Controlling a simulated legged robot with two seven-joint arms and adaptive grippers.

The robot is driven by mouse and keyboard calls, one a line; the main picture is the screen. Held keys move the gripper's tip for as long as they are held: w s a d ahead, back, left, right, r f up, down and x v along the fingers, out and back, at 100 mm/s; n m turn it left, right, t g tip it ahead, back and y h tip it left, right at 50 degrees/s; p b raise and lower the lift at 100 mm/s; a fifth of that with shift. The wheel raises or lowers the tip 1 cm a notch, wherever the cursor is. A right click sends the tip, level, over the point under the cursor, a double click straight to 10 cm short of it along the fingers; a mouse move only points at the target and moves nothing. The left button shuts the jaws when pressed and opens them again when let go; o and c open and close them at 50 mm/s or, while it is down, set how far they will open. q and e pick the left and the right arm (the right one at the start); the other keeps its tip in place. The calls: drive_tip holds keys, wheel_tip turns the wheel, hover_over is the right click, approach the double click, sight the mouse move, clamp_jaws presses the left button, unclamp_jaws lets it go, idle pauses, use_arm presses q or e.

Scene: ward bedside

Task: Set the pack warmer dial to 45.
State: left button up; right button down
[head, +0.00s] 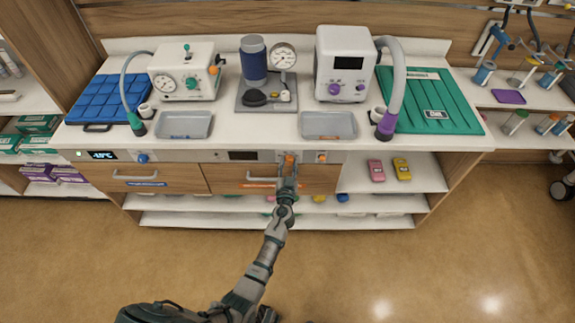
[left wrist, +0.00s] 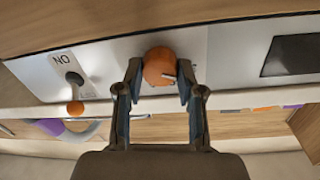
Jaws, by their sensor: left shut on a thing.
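An orange dial (left wrist: 159,64) sits on the pale front panel under the counter, with a pale mark on its face. My left gripper (left wrist: 157,88) is shut on the dial, one finger on each side. In the head view the left gripper (head: 288,166) reaches the panel from below and covers part of the dial. A dark display (head: 243,155) is beside the dial and shows no readable number; it also appears in the left wrist view (left wrist: 294,55). My right gripper is not in view.
An orange-tipped switch lever (left wrist: 75,90) by an ON label is close to the dial. A blue knob (head: 143,158) and a lit display (head: 102,155) are farther left on the panel. Drawer handles (head: 141,179) stick out below. Trays and machines fill the counter above.

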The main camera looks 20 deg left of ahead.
use_arm(q)
drive_tip(key=shift+a, duration=0.15)
drive_tip(key=shift+m, duration=0.4)
drive_tip(key=shift+d+m, duration=0.35)
drive_tip(key=shift+m, duration=0.75)
drive_tip(key=m, duration=0.2)
drive_tip(key=shift+m, duration=0.3)
drive_tip(key=shift+a+m, duration=0.15)
drive_tip(key=shift+m, duration=0.75)
drive_tip(key=shift+m+g, duration=0.4)
drive_tip(key=shift+m, duration=1.3)
drive_tip(key=m, duration=0.2)
drive_tip(key=shift+m+y, duration=0.3)
drive_tip(key=shift+y, duration=0.1)
drive_tip(key=m+p, duration=0.1)
drive_tip(key=m, duration=0.1)
drive_tip(key=shift+f+m, duration=0.15)
drive_tip(key=shift+m, duration=0.25)
drive_tip(key=shift+d+f+m, duration=0.1)
drive_tip(key=shift+d+m, duration=0.1)
drive_tip(key=shift+m, duration=0.2)
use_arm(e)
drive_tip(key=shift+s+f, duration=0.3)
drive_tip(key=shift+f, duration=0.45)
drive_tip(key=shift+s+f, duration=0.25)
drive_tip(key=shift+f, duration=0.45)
